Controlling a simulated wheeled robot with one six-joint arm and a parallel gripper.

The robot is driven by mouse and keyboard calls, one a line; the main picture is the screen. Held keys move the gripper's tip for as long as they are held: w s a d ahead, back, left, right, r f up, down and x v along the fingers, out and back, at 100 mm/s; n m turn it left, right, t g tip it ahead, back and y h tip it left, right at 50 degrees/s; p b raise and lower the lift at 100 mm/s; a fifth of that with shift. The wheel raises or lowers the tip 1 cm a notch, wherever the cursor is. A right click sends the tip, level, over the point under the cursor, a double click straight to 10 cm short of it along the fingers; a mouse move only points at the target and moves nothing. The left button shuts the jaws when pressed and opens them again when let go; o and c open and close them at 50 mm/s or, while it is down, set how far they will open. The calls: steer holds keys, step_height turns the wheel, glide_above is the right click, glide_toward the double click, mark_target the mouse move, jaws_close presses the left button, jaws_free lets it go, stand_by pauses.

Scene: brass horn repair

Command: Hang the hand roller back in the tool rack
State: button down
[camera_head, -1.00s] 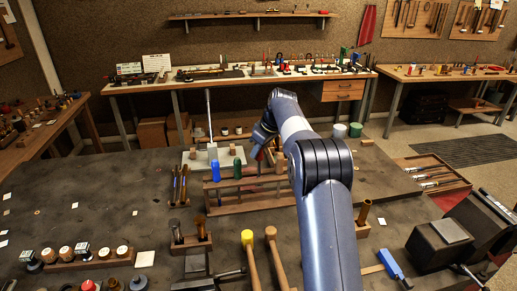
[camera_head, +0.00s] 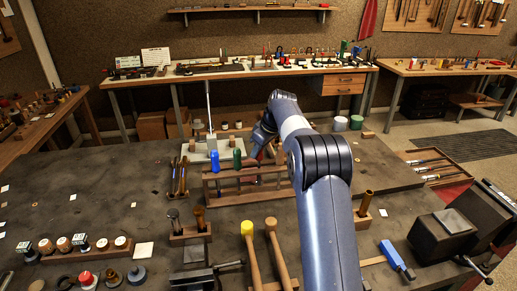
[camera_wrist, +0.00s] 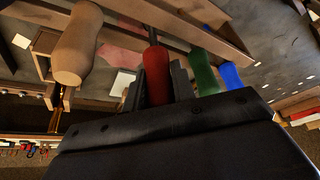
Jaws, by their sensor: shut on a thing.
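My gripper (camera_wrist: 157,85) is shut on the red handle of a tool, which I take to be the hand roller (camera_wrist: 156,70). A thin dark shaft runs from the handle towards the rack; its working end is hidden. In the head view my gripper (camera_head: 262,150) is at the right part of the wooden tool rack (camera_head: 225,200), partly behind my arm. A green handle (camera_head: 237,158) and a blue handle (camera_head: 214,161) stand in the rack, left of my gripper. In the wrist view they are to its right, and a thick wooden handle (camera_wrist: 77,45) is to its left.
A pale tray (camera_head: 198,157) with an upright rod lies behind the rack. Two mallets (camera_head: 248,230) stand in front, with dark-handled tools (camera_head: 180,180) to the left. A vise (camera_head: 445,235) is at the right. The left middle of the bench is mostly clear.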

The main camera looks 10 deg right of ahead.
steer(key=shift+f+b, duration=0.85)
steer(key=shift+f, duration=0.65)
steer(key=c, duration=1.1)
jaws_free()
steer(key=shift+r, duration=0.1)
steer(key=b+v, duration=0.1)
steer(key=v, duration=0.9)
steer(key=shift+s+d+r, duration=0.2)
steer(key=shift+r, duration=0.1)
steer(key=p+x, duration=0.1)
steer(key=x, duration=1)
steer(key=shift+a, duration=0.1)
steer(key=shift+w+r+p, duration=0.1)
steer(key=shift+r+p, duration=0.4)
steer(key=shift+r, duration=0.45)
